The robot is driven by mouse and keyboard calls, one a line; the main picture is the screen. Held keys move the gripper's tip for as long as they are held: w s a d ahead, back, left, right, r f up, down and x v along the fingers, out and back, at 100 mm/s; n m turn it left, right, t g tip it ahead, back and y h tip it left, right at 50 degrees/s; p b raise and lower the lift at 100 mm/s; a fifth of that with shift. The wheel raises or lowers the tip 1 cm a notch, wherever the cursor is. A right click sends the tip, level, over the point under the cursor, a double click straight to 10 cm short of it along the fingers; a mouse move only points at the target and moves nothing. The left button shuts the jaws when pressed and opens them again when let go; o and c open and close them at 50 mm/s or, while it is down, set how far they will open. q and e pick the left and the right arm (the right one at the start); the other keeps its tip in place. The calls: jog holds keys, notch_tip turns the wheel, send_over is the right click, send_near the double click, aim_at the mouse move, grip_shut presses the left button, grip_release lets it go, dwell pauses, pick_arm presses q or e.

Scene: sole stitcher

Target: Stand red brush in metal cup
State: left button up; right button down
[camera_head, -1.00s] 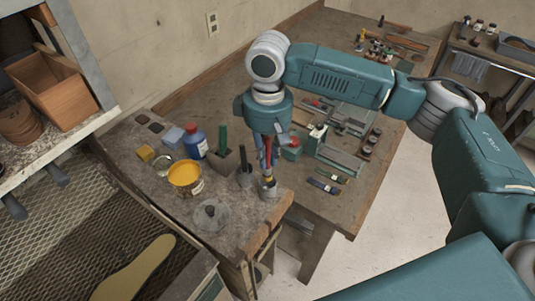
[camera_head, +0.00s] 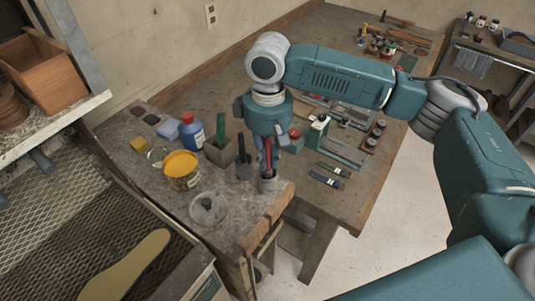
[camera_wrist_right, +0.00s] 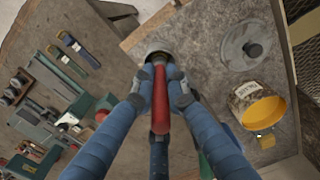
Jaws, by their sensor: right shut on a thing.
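The red brush (camera_head: 268,152) is upright in my right gripper (camera_head: 267,148), which is shut on its handle. Its lower end is inside the metal cup (camera_head: 267,185), near the bench's front right corner. The right wrist view shows the red handle (camera_wrist_right: 160,105) between the fingertips of my right gripper (camera_wrist_right: 160,88) and the round cup (camera_wrist_right: 158,46) just beyond them. The brush's lower tip is hidden by the cup. My left gripper is not in view.
A dark holder with a black tool (camera_head: 244,169) stands close left of the cup. A yellow tin (camera_head: 182,171), a clear lidded dish (camera_head: 208,207), a blue bottle (camera_head: 192,136) and a box with a green handle (camera_head: 218,149) crowd the bench. Its edge is close on the right.

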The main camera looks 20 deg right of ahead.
jog(key=shift+f, duration=0.15)
jog(key=c, duration=1.7)
grip_release()
jog(key=shift+o, duration=0.2)
notch_tip(320, 180, up, 12)
